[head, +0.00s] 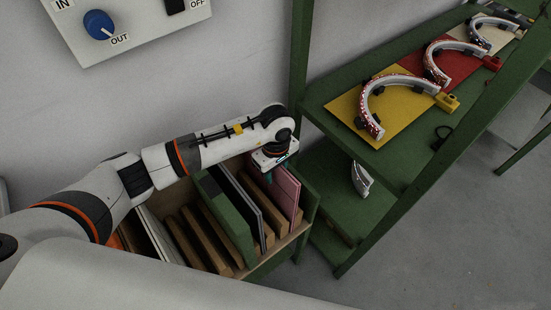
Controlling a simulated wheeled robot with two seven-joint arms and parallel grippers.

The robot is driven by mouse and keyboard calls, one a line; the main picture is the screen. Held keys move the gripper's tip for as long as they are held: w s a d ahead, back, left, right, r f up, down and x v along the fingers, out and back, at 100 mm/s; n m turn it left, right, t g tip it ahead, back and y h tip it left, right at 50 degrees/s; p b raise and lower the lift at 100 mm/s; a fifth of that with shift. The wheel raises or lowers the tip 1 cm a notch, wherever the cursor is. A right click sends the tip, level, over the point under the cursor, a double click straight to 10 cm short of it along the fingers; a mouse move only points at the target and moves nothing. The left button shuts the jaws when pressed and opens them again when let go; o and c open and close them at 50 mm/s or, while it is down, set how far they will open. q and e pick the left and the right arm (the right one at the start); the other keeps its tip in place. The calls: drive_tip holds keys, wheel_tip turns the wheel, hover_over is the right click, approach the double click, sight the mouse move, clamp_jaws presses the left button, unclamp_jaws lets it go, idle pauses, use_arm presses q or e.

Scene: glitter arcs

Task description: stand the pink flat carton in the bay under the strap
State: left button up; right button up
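The pink flat carton (288,192) stands on edge at the right end of a wooden rack (272,262) with slatted bays, by its green end wall. My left gripper (277,170) is at the carton's top edge, pointing down. Its fingers are mostly hidden by the wrist, so I cannot tell whether they are closed on the carton. I cannot make out a strap over any bay. My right gripper is not in view.
A green flat item (226,215) and dark and grey panels (240,200) stand left of the carton. Wooden dividers (190,240) fill the middle. A green shelf unit (345,150) with arc-shaped parts on coloured plates stands to the right. A wall control panel (125,25) is at upper left.

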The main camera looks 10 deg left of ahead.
use_arm(q)
drive_tip(key=shift+f, duration=0.35)
drive_tip(key=shift+c, duration=0.6)
clamp_jaws()
drive_tip(key=shift+r+p, duration=1.05)
drive_tip(key=shift+r, duration=1.1)
drive_tip(key=shift+r+p, duration=0.3)
drive_tip(key=shift+r, duration=0.1)
wheel_tip(320, 180, up, 10)
drive_tip(key=p, duration=0.5)
drive_tip(key=shift+d, duration=0.1)
